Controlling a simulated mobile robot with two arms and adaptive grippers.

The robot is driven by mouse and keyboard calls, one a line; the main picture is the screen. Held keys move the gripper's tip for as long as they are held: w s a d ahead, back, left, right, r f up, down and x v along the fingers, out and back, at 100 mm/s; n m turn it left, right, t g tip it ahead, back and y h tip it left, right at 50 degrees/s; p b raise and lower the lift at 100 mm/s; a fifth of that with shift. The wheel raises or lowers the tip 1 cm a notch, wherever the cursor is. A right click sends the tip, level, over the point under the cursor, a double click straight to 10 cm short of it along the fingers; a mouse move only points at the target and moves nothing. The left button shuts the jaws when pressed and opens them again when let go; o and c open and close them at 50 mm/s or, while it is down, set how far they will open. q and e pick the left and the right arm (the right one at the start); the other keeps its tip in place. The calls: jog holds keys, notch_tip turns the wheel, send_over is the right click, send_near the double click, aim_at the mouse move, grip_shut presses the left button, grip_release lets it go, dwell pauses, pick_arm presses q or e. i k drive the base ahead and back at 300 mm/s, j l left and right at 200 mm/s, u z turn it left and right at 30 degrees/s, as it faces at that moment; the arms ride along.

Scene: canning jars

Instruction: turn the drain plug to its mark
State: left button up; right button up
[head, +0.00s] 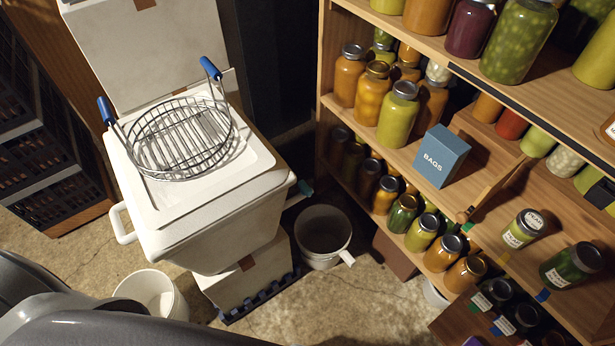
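A white cooler-like tub (215,235) stands at the left, with a white lid and a wire basket (180,138) with blue handles on top. On its right side, low near the corner, a small teal fitting (301,190) sticks out; it looks like the drain plug. It is too small to tell how it is turned, and I cannot make out a mark. A grey bucket (324,232) stands on the floor below and right of the fitting. Neither of my grippers shows; only grey parts of my own body show at the bottom left.
The tub rests on a white box (246,284) on a dark blue pallet. A white bucket (153,292) stands at front left. A wooden shelf (470,205) with many jars and a blue BAGS box (441,156) fills the right. Bare floor (350,305) lies in front.

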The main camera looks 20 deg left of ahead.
aim_at(306, 190)
jog(key=i+j+z, duration=0.1)
jog(key=z, duration=0.25)
jog(key=i+j+z, duration=0.1)
jog(key=j+z, duration=0.15)
jog(key=z, duration=0.15)
jog(key=i+j+z, duration=0.1)
jog(key=z, duration=0.25)
jog(key=j, duration=0.1)
